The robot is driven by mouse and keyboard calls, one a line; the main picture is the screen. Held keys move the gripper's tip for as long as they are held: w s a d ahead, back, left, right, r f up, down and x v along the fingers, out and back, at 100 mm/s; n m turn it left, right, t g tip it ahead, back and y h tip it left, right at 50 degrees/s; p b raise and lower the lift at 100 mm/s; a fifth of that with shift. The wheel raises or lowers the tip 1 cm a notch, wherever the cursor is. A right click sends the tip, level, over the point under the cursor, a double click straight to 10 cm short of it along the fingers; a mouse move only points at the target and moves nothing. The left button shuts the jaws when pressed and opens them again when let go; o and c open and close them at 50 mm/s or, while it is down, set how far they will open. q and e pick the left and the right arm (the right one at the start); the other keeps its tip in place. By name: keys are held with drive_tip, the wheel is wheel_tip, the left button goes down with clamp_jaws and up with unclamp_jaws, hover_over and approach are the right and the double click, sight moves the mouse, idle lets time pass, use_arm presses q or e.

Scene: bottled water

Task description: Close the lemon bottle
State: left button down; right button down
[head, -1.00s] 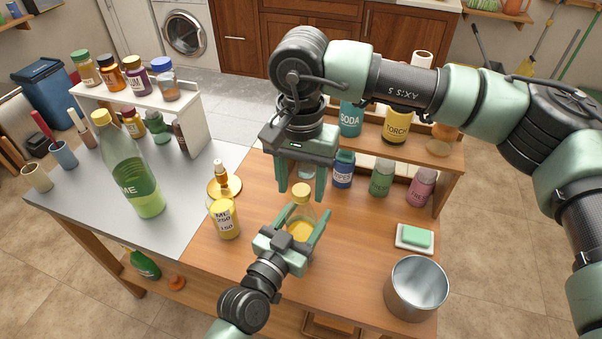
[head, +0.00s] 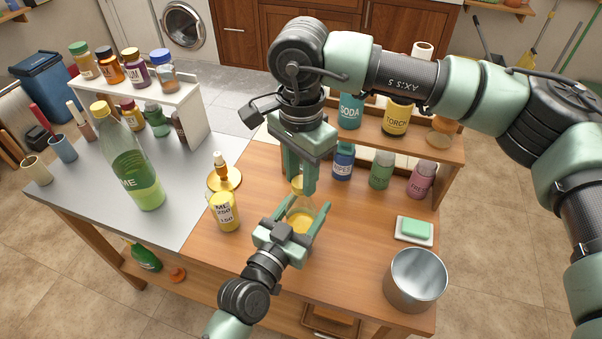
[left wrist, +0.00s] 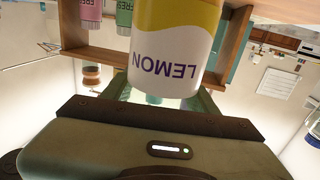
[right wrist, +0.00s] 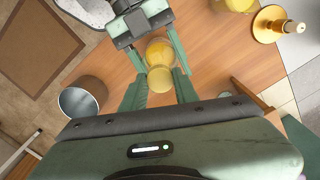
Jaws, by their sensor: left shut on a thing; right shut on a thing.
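The lemon bottle (head: 301,219) stands over the wooden worktop, clear with yellow contents. Its LEMON label (left wrist: 175,58) shows upside down in the left wrist view. My left gripper (head: 297,222) is shut around the bottle's body. My right gripper (head: 301,186) points down from above, shut on the yellow cap at the bottle's top. In the right wrist view the cap (right wrist: 160,80) sits between the fingers, in line with the bottle. The cap's seating on the neck is hidden by the fingers.
A metal pot (head: 416,280) and a soap dish (head: 414,230) are at the right. A shelf with several bottles (head: 343,161) stands behind.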

drive_tip(key=m, duration=0.4)
drive_tip(key=shift+m, duration=0.4)
drive_tip(key=m, duration=0.9)
drive_tip(key=shift+m, duration=0.4)
drive_tip(key=m, duration=0.4)
drive_tip(key=c, duration=1.1)
unclamp_jaws()
drive_tip(key=shift+r, duration=2.25)
